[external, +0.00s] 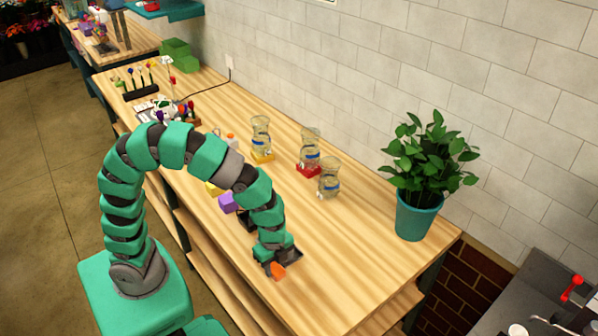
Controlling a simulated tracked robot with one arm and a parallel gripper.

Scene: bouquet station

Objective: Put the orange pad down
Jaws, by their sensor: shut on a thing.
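My gripper (279,262) is at the front right part of the wooden bench, pointing down. It is shut on the orange pad (278,271), a small orange piece that shows at the jaw tips. The pad is low over the bench top; I cannot tell whether it touches the wood. Part of the pad is hidden by the jaws.
The wooden bench (345,255) is clear to the right of my gripper. A purple block (228,203) lies left of my arm. A potted plant (416,212) stands at the right end.

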